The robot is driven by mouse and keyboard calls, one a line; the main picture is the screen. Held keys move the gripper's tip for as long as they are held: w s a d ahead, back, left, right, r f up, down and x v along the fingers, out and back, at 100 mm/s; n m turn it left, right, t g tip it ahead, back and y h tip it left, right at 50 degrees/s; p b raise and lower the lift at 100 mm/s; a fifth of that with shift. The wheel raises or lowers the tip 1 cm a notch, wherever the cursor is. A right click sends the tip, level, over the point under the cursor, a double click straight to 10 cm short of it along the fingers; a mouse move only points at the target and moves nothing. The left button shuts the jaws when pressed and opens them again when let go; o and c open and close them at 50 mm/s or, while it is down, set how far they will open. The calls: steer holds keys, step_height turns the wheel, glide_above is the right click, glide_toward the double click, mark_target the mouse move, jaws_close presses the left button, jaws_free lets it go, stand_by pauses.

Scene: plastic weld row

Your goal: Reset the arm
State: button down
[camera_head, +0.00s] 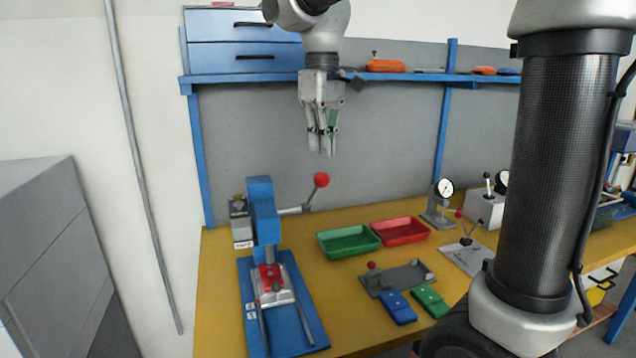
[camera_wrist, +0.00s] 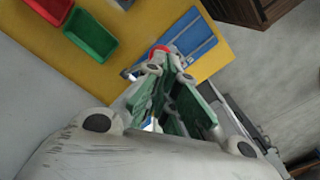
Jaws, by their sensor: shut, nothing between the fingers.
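My gripper (camera_head: 327,152) hangs from my arm in the upper middle of the head view, pointing down, well above the yellow workbench (camera_head: 228,333). Its fingers are shut with nothing between them. In the wrist view my gripper (camera_wrist: 167,70) shows green-padded fingers, with the blue base plate (camera_wrist: 199,42) of the press below and beyond them. No object hangs from or touches the gripper.
A blue press (camera_head: 262,205) with a red-knobbed lever stands at the bench's left. Green (camera_head: 348,241) and red (camera_head: 400,231) trays lie mid-bench. Blue (camera_head: 398,307) and green (camera_head: 431,301) cases lie near the front. A blue shelf (camera_head: 425,76) is behind my gripper.

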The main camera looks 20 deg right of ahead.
steer(key=shift+d, duration=0.1)
stand_by(0.4)
steer(key=s+d+f+m+t, duration=0.2)
steer(key=s+d+f+m, duration=0.1)
steer(key=s+d, duration=0.4)
steer(key=s+d+f+m+t, duration=0.2)
steer(key=s+d+f, duration=0.4)
steer(key=s, duration=0.6)
steer(key=shift+d+m, duration=0.5)
steer(key=shift+d, duration=0.35)
